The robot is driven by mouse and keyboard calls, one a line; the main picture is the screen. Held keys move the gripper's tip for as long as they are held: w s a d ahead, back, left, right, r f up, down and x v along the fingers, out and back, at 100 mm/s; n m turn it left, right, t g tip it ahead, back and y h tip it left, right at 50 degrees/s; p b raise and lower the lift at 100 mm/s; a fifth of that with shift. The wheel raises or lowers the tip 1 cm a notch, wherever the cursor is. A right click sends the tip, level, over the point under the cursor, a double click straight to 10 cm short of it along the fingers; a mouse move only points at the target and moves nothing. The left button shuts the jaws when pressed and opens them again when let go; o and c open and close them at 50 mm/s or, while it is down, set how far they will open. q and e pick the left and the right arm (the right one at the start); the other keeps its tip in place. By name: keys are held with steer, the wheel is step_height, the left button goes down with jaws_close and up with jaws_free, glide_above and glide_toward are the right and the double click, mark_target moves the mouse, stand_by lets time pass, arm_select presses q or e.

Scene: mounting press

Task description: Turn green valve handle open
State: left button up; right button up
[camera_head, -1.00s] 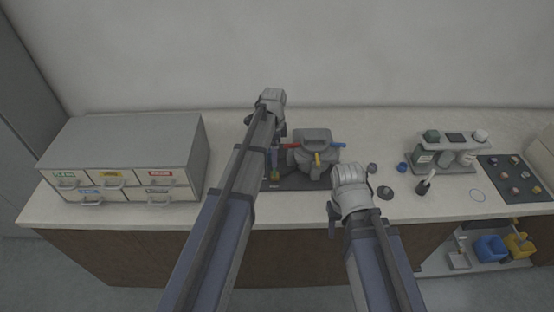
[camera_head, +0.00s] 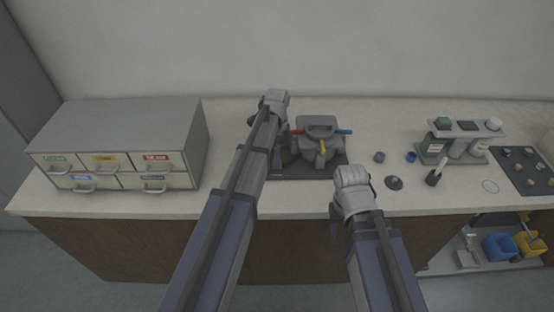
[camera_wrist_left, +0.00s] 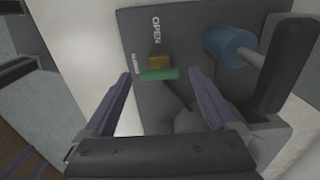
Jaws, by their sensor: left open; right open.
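The green valve handle (camera_wrist_left: 159,74) shows in the left wrist view as a short green bar beside a brownish-yellow block (camera_wrist_left: 160,61) on a dark plate (camera_wrist_left: 190,20). The word OPEN (camera_wrist_left: 156,30) is printed beyond it, with a second, smaller label to its left. My left gripper's two fingers are apart, one on each side of the handle; I cannot tell whether they touch it. In the head view my left arm hides the handle. My right gripper (camera_head: 352,190) hangs over the counter's front edge, apart from the press (camera_head: 318,126).
The press has red, yellow and blue arms. In the left wrist view a blue cylinder (camera_wrist_left: 230,46) and a dark rounded part (camera_wrist_left: 284,65) stand close right of the fingers. A drawer cabinet (camera_head: 130,125) is at left, a bottle rack (camera_head: 462,130) at right.

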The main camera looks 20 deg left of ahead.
arm_select(q)
steer(key=shift+f, duration=0.15)
steer(key=shift+c, duration=0.3)
steer(key=c, duration=1.3)
steer(key=shift+n, duration=0.4)
steer(key=n, duration=0.8)
steer(key=shift+n, duration=0.3)
steer(key=n, duration=0.4)
steer(key=shift+n, duration=2.1)
